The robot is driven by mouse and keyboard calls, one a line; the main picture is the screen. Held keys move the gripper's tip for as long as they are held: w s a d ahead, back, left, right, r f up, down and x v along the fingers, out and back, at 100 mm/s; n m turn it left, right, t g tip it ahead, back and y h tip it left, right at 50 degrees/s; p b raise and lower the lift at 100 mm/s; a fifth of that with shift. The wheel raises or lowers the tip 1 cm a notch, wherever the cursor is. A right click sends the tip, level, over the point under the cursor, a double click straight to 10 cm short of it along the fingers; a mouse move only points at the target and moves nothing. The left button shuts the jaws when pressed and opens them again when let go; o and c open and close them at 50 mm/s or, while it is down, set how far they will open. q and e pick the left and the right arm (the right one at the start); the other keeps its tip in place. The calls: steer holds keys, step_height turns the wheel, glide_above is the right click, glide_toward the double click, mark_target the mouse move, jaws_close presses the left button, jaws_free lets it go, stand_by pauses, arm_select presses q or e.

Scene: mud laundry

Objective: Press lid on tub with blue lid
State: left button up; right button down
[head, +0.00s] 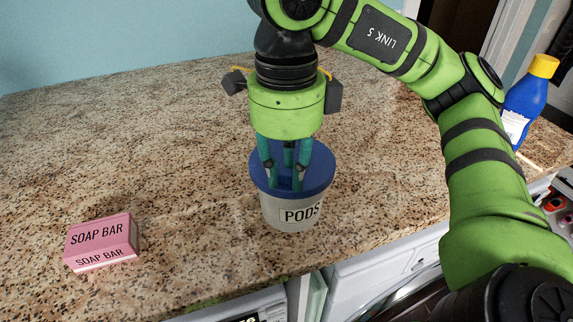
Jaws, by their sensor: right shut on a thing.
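The tub (272,212) is light grey with a "PODS" label and stands upright on the granite counter. Its blue lid (321,172) is on top and looks roughly level; I cannot tell whether it is fully seated on the rim. My right gripper (284,184) points straight down over the lid, with its teal fingers closed at the lid's middle. The fingers hide the part of the lid that they hold. My left gripper is not in view.
A pink soap bar box (100,240) lies on the counter at the left. A blue bottle with a yellow cap (526,103) stands at the right, behind my right arm.

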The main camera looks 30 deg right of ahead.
steer(key=shift+f, duration=0.15)
steer(key=c, duration=0.5)
jaws_free()
steer(key=shift+r+p, duration=3.85)
steer(key=shift+r, duration=0.2)
jaws_close()
steer(key=shift+f, duration=0.25)
